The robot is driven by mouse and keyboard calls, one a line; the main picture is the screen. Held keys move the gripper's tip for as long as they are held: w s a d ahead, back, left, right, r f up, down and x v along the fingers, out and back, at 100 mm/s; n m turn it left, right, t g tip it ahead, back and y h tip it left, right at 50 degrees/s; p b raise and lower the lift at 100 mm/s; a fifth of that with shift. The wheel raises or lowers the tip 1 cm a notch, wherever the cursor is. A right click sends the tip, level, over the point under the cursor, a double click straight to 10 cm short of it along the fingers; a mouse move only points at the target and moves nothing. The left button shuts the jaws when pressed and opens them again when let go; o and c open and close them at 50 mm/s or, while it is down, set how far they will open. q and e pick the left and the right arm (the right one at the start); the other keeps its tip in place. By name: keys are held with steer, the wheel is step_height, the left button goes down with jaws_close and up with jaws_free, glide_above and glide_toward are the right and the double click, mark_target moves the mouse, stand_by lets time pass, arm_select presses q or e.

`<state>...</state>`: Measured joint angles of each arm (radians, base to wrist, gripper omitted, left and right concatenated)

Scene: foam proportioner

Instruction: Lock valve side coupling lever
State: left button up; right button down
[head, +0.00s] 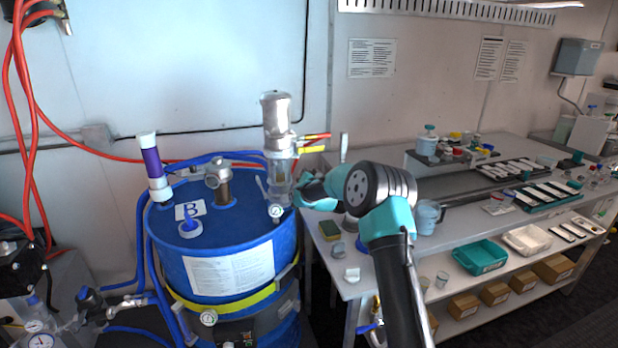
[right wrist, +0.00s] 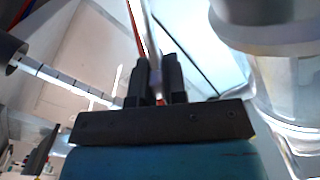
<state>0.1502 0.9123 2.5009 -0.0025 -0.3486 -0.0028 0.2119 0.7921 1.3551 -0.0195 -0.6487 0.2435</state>
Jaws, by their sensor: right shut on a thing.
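The blue drum (head: 225,262) stands at the left with the clear-bodied, metal-capped pump unit (head: 277,120) on its lid. My right gripper (head: 300,192) reaches in from the right beside the lower part of this unit, and its fingertips are hard to make out in the head view. In the right wrist view, my right gripper (right wrist: 156,80) is shut on a thin grey lever (right wrist: 150,40) that runs up between its fingers. Which coupling the lever belongs to, and its full angle, cannot be told. My left gripper is not in view.
A pressure gauge (head: 276,211) sits just below the clear unit. A purple tube (head: 153,165) and a metal fitting (head: 218,178) stand on the lid. Red-and-yellow handles (head: 315,142) stick out close above my right wrist. The bench (head: 352,285) at the right holds small items.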

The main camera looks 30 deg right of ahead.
steer(key=shift+w+a+r, duration=0.1)
steer(key=shift+a+r, duration=0.2)
steer(key=shift+a, duration=0.25)
steer(key=c, duration=1.2)
jaws_free()
steer(key=shift+o, duration=0.2)
steer(key=v, duration=1.7)
